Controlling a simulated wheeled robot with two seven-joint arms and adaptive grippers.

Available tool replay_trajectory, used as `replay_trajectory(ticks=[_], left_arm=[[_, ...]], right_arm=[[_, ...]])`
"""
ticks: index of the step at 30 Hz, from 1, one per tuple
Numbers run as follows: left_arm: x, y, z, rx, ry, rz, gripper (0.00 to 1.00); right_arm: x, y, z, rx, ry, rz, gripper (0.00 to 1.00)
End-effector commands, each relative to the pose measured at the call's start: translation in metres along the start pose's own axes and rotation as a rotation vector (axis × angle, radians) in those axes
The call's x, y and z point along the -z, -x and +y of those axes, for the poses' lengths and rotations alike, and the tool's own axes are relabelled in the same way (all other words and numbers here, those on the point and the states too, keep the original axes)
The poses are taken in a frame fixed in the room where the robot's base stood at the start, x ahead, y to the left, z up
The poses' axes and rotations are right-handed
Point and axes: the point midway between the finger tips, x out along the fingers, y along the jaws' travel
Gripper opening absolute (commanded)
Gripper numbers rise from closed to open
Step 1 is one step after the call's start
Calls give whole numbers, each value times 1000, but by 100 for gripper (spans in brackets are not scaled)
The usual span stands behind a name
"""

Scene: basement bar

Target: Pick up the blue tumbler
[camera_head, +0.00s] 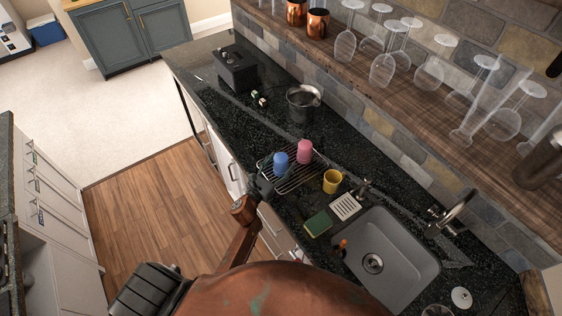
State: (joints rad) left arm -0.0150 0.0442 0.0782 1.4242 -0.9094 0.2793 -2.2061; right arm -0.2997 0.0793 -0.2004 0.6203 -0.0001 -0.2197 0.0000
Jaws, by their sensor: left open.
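The blue tumbler (281,163) stands on a wire drying rack (293,183) on the dark counter. A pink tumbler (305,151) stands just to its right on the same rack. My left gripper (267,177) is at the rack's left end, close to the lower left of the blue tumbler. It is small and dark in this view; its jaws are open, and whether a finger touches the tumbler cannot be told. My right gripper is not in view.
A yellow mug (332,181) stands right of the rack. A green sponge (318,223) and a sink (398,247) with a faucet (446,217) lie nearer. A metal pot (303,103) and black box (235,68) stand farther back.

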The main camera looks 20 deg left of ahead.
Motion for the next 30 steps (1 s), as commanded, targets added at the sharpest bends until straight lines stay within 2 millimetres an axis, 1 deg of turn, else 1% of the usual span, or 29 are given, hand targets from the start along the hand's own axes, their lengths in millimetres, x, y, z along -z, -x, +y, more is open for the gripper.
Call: replay_trajectory(ticks=[7,8,30], left_arm=[[1,-2,0,-1,1,1,63],[1,-2,0,-1,1,1,62],[0,-2,0,0,1,-1,11]], right_arm=[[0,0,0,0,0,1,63],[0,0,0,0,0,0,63],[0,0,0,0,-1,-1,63]])
